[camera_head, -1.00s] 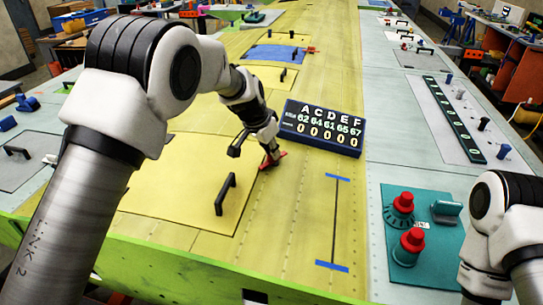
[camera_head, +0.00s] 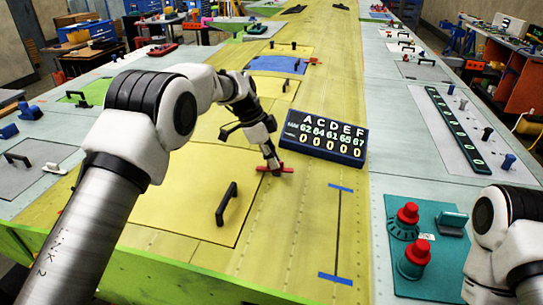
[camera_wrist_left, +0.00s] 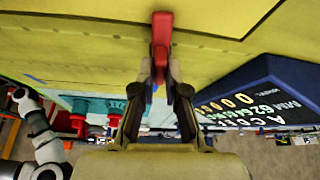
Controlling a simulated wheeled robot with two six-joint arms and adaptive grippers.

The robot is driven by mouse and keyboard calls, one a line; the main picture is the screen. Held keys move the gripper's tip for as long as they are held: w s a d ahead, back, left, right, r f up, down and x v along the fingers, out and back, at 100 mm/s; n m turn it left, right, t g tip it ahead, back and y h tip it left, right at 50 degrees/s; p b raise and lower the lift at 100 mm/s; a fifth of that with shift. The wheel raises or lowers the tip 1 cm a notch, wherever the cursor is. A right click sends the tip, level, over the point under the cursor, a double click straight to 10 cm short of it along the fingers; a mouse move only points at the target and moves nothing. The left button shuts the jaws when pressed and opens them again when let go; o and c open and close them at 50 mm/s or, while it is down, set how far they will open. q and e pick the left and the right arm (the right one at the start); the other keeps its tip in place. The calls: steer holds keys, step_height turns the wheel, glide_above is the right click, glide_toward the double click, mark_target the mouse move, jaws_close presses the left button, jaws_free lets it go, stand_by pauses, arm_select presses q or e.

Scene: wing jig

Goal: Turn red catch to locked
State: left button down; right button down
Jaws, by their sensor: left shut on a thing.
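The red catch (camera_head: 287,169) sits on the yellow wing skin, at the right edge of the large yellow panel (camera_head: 175,190). It lies nearly crosswise in the head view. In the left wrist view the red catch (camera_wrist_left: 162,38) stands between the fingers, its long part pointing up in the picture. My left gripper (camera_head: 273,166) comes down onto it from above. Its fingers (camera_wrist_left: 161,82) are closed around the catch in the wrist view. They partly hide it. My right arm shows at the right edge, but its gripper is out of view.
A dark blue number board (camera_head: 325,135) stands close to the right of the catch. A black handle (camera_head: 226,204) rises from the panel nearer me. A teal plate (camera_head: 435,265) with red-topped knobs lies at lower right. A second red catch (camera_head: 313,60) is farther back.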

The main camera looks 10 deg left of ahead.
arm_select(q)
steer(key=shift+d+f+m+g+p, duration=0.1)
steer(key=shift+f+m+g+p, duration=0.2)
steer(key=shift+m, duration=0.3)
steer(key=shift+s, duration=0.1)
steer(key=c, duration=1.2)
jaws_free()
steer(key=shift+d, duration=0.2)
steer(key=shift+r, duration=0.15)
steer(key=v, duration=1.1)
steer(key=shift+w+r, duration=0.25)
steer(key=shift+r, duration=0.15)
